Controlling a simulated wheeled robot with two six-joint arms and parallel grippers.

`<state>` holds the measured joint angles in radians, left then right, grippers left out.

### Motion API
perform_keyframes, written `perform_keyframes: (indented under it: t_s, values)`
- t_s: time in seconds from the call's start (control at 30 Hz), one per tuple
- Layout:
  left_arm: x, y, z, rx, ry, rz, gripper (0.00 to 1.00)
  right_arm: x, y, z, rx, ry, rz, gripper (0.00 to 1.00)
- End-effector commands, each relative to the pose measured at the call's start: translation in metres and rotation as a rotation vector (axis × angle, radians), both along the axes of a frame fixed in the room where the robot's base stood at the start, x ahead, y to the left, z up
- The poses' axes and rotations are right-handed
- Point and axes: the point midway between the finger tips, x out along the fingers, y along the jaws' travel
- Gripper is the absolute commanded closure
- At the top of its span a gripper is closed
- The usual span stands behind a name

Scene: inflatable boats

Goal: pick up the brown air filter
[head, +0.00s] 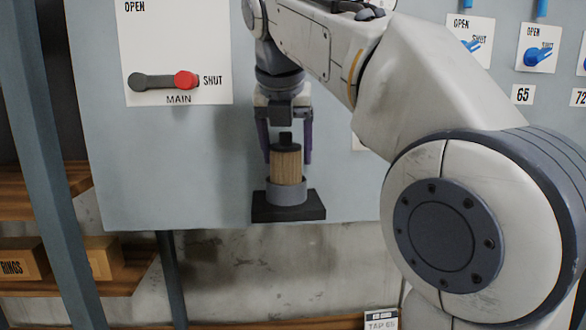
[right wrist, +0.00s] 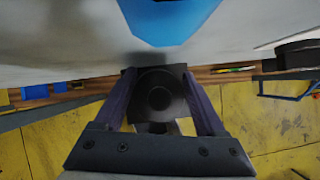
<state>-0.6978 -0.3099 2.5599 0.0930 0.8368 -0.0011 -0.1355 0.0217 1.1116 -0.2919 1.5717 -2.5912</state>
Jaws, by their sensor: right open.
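The brown air filter (head: 286,165) stands upright in a grey round cup (head: 287,192) on a dark square bracket (head: 289,207) at the panel. It has a black cap on top. My right gripper (head: 288,158) is open, with one finger on each side of the filter's upper part. In the right wrist view the filter's dark round top (right wrist: 158,98) shows between the two fingers (right wrist: 160,100). I cannot tell whether the fingers touch it. My left gripper is not in view.
The grey-blue panel (head: 180,180) carries a red-ended MAIN lever (head: 186,80) at SHUT and several blue valve handles (head: 538,56) at the upper right. Wooden shelves with a RINGS box (head: 22,262) stand at the lower left. A TAP sign (head: 381,320) is below.

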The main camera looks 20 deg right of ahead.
Motion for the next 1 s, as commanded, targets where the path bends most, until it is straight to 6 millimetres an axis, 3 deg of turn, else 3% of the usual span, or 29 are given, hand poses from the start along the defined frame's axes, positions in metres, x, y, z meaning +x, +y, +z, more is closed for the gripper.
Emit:
perform_keyframes:
  t_s: [0.33,0.37,0.5,0.53,1.0]
  values:
    - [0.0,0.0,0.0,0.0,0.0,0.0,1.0,0.002,0.001,-0.007,0.001,-0.002,0.005,0.27]
    - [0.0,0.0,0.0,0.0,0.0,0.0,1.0,0.002,0.001,-0.007,0.001,-0.002,0.005,0.35]
    - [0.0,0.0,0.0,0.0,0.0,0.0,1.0,0.002,0.001,-0.007,0.001,-0.001,0.004,0.88]
    - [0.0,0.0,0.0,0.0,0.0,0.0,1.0,0.002,0.001,-0.007,0.001,-0.001,0.004,0.92]
    - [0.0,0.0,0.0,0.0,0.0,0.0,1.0,0.001,0.002,0.003,0.001,-0.003,0.002,0.92]
